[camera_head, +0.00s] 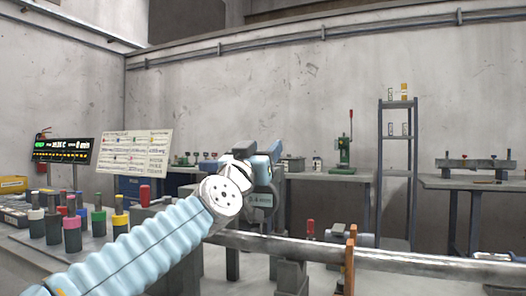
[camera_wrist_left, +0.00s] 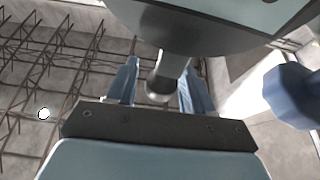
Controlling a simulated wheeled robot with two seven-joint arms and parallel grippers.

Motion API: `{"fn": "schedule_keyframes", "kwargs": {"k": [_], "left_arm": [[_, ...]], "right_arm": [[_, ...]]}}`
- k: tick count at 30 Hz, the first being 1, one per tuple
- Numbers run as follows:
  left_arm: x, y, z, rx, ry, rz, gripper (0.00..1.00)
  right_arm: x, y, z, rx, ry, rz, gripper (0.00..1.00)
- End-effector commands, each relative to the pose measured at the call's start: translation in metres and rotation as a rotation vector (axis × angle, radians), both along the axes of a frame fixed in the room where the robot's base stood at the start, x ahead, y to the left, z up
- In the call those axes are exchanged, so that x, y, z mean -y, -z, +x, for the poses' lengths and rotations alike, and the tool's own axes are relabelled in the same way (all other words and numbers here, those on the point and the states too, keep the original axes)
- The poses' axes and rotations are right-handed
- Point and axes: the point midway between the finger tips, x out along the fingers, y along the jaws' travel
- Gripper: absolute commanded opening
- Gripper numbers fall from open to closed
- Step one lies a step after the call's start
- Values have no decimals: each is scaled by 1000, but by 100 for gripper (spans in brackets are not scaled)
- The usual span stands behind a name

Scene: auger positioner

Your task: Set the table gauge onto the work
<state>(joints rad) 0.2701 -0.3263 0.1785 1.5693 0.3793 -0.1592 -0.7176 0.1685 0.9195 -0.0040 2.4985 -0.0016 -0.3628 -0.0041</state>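The gauge (camera_head: 262,200) has a dark round body and a small green display, and it shows mid-picture in the head view just above the left end of a long horizontal metal bar. I cannot tell if it touches the bar (camera_head: 420,262). My left gripper (camera_head: 268,158) is at the top of the gauge. In the left wrist view, the two blue fingers (camera_wrist_left: 158,82) stand either side of a round-ended metal stem (camera_wrist_left: 168,75) below a large dark round body (camera_wrist_left: 200,28). A grip on the stem is not clear.
An orange-brown upright piece (camera_head: 350,260) stands at the bar. A bench at left holds several coloured-top holders (camera_head: 72,235), with a sign board (camera_head: 135,152) behind. A green press (camera_head: 343,150), a shelf rack (camera_head: 397,150) and a side table (camera_head: 475,184) are farther back.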

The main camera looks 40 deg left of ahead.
Motion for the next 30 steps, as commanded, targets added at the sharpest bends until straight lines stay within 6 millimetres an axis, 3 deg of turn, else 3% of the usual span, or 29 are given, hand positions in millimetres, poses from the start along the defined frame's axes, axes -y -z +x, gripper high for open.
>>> {"fn": "schedule_keyframes", "kwargs": {"k": [9, 21, 30], "left_arm": [[3, 6, -8, -2, 2, 0, 51], [27, 41, -89, 1, 0, 1, 51], [37, 54, -120, -1, 1, 0, 51]], "right_arm": [[0, 4, 0, 0, 0, 0, 43], [0, 23, 0, -2, 0, 2, 43], [-1, 28, 0, -3, -1, 4, 43]]}}
